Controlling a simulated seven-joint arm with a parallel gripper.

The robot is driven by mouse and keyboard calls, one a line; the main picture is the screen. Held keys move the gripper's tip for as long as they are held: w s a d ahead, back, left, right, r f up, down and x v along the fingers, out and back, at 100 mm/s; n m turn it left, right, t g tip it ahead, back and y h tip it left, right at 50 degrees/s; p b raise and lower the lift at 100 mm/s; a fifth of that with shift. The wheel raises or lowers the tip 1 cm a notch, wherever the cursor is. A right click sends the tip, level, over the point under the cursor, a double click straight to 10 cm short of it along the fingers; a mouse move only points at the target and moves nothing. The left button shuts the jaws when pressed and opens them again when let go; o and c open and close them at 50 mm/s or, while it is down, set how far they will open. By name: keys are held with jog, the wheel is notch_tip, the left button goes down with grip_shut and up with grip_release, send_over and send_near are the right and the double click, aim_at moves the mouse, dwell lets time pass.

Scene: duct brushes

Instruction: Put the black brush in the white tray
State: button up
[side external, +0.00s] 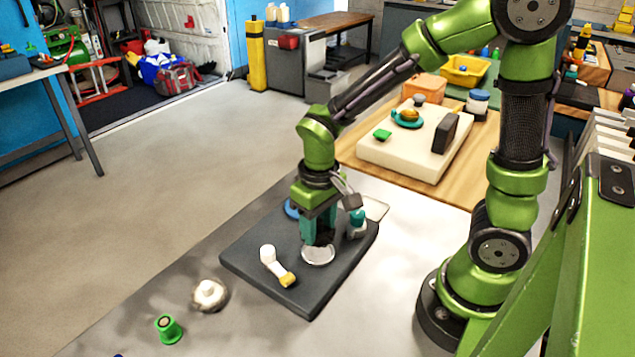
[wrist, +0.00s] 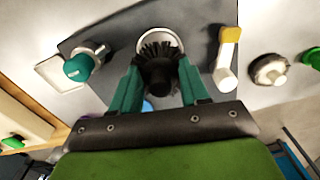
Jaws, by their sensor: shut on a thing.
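My gripper (side external: 318,236) is low over the dark grey board, pointing down. In the wrist view its teal fingers (wrist: 158,85) are shut on the black brush (wrist: 158,64), whose bristles spread outward. In the side view the brush is mostly hidden by the fingers. A round white-rimmed dish (side external: 318,255) lies right by the brush; the dish (wrist: 160,38) shows beyond the bristles in the wrist view. I cannot tell whether they touch. A flat white square tray (side external: 376,209) is at the board's far right edge; the wrist view shows it (wrist: 52,74) at left.
On the board (side external: 245,262) are a white-and-yellow piece (side external: 270,258), a teal-topped piece (side external: 357,220) and a blue round thing (side external: 291,208). A white knob (side external: 209,293) and green cylinder (side external: 168,329) stand in front. A cream slab (side external: 390,155) holds several things behind.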

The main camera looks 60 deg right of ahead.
notch_tip(320, 180, up, 5)
jog(key=shift+d+f, duration=0.1)
jog(key=d+m, duration=0.1)
jog(key=d, duration=0.1)
send_over(371, 209)
notch_tip(371, 209, down, 4)
jog(key=f, duration=0.1)
jog(key=shift+n, duration=0.5)
notch_tip(371, 209, down, 7)
jog(key=shift+a+f, duration=0.15)
jog(key=shift+f, duration=0.05)
jog(key=o, duration=1.1)
